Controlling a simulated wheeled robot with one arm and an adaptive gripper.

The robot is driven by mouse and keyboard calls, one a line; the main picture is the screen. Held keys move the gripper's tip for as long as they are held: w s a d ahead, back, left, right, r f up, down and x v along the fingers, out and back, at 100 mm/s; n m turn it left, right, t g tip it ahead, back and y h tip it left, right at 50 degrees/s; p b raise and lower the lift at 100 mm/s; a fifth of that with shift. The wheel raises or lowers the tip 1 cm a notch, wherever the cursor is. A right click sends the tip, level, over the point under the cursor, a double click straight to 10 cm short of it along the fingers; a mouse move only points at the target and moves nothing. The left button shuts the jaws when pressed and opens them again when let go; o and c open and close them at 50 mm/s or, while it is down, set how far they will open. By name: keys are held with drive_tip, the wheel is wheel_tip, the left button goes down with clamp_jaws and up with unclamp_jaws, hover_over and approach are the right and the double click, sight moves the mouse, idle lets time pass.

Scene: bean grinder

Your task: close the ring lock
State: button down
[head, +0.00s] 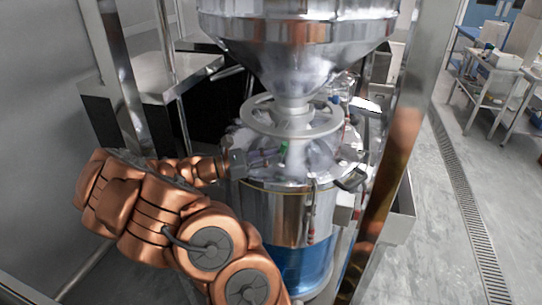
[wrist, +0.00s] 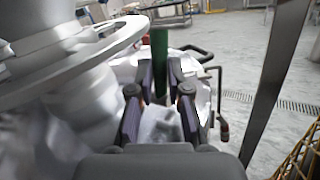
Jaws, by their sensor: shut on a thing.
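A pale metal ring (head: 290,118) sits around the neck under the steel hopper, above the lid of the grinder drum. It also fills the left of the wrist view (wrist: 75,62). A green bar (head: 284,150) stands beside the neck, just below the ring. My gripper (head: 272,157) reaches in from the left at this bar. In the wrist view, the green bar (wrist: 159,58) stands upright between the tips of my gripper (wrist: 160,82), which is shut on it. The far end of the bar and its joint to the ring are hidden.
The steel hopper (head: 295,45) hangs over the drum (head: 275,212). Slanted metal posts stand left (head: 115,75) and right (head: 395,150). A black handle (wrist: 192,53) sits at the lid's far side. A steel shelf (head: 155,75) is behind left.

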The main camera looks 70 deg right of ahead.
idle(0.4)
drive_tip(key=c, duration=1.1)
unclamp_jaws()
drive_tip(key=v, duration=0.7)
drive_tip(key=shift+w+a, duration=0.15)
drive_tip(key=shift+a, duration=0.05)
